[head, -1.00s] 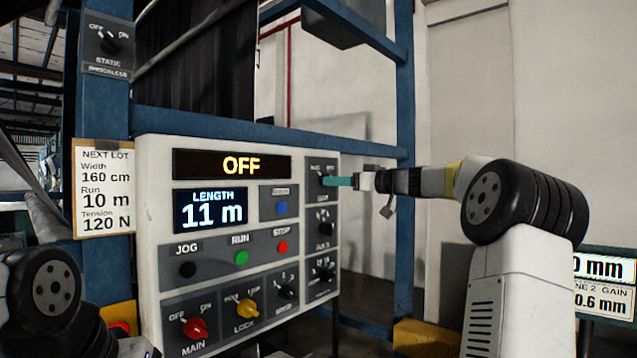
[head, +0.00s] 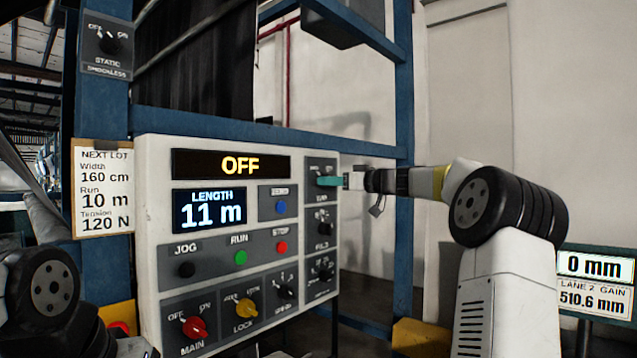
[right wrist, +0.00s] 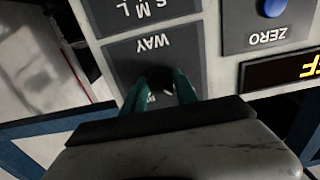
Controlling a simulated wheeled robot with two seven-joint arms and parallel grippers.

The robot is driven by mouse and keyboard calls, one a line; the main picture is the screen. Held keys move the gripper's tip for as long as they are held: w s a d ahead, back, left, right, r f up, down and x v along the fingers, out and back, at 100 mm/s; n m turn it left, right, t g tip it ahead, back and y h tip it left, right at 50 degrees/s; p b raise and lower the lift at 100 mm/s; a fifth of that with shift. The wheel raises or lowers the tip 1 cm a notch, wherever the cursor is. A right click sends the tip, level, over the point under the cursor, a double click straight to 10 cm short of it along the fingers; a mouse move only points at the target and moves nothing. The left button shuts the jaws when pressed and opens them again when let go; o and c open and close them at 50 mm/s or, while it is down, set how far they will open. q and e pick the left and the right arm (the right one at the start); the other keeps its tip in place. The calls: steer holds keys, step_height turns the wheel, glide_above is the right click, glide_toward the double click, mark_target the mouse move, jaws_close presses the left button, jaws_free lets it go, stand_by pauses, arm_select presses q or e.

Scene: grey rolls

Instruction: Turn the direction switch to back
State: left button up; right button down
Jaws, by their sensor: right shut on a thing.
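The direction switch is a dark knob (right wrist: 160,80) on the grey plate labelled WAY (right wrist: 153,45), seen upside down in the right wrist view. In the head view this plate (head: 321,164) is at the top right of the white control panel (head: 150,240). My right gripper (head: 320,181) reaches in from the right, its teal fingers at that plate. In the right wrist view the fingers (right wrist: 160,88) are on either side of the knob, shut on it. They hide most of it, so its setting cannot be read. My left gripper is out of view.
The plate with S M L marks (right wrist: 150,8) and the blue ZERO button (right wrist: 272,8) are close to the fingers. Other knobs sit below in the same column (head: 323,226). A blue post (head: 404,90) stands behind my right arm.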

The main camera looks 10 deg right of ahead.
steer(key=shift+m, duration=0.3)
steer(key=m, duration=0.8)
steer(key=shift+m, duration=0.4)
steer(key=m, duration=0.4)
steer(key=shift+m, duration=2.2)
steer(key=c, duration=0.9)
jaws_free()
steer(key=shift+c, duration=0.2)
steer(key=shift+r, duration=0.1)
